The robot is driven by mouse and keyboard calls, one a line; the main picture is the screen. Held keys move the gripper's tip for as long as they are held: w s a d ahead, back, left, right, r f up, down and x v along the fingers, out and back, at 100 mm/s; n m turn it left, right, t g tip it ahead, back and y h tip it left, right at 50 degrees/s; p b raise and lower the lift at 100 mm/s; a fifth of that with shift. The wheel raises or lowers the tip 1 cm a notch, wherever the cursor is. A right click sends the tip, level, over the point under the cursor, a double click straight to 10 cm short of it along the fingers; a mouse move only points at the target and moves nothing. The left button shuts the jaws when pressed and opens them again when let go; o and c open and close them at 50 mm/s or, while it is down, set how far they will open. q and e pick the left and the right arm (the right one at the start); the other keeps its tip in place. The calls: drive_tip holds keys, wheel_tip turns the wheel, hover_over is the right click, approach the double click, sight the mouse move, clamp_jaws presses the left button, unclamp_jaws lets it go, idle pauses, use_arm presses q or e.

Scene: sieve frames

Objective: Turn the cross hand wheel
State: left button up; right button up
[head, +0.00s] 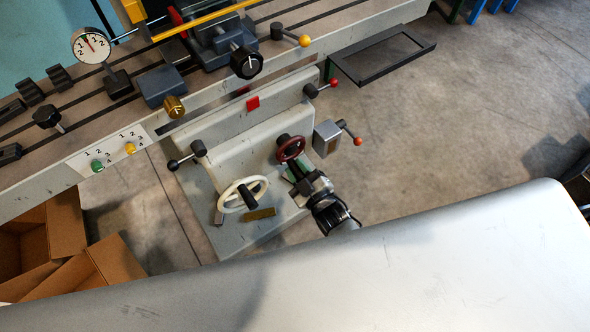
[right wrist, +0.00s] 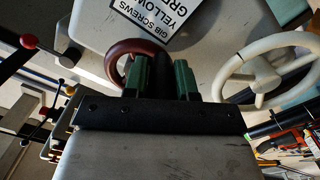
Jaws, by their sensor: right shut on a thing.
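Two hand wheels are on the front of the grey machine; no label I can read says which is the cross one. The dark red wheel (head: 291,148) has a black hub and stands to the right. My right gripper (head: 296,168) reaches it from below. In the right wrist view the green fingers (right wrist: 162,72) are shut on a black part of the dark red wheel (right wrist: 118,57), between them; they partly hide it. The cream wheel (head: 233,203) is free, lower left; it also shows in the right wrist view (right wrist: 224,75). My left gripper is not in view.
A grey box with a red-knobbed lever (head: 326,136) sits just right of the red wheel. A black-knobbed lever (head: 185,158) is at the left. Cardboard boxes (head: 62,228) stand at the lower left. Open floor (head: 450,130) lies to the right.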

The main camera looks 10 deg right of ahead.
drive_tip(key=shift+d+f+n, duration=0.15)
drive_tip(key=shift+d+n, duration=0.15)
drive_tip(key=shift+n, duration=0.6)
drive_tip(key=o, duration=0.9)
drive_tip(key=v, duration=1)
drive_tip(key=shift+s+d, duration=0.15)
drive_tip(key=shift+s, duration=0.2)
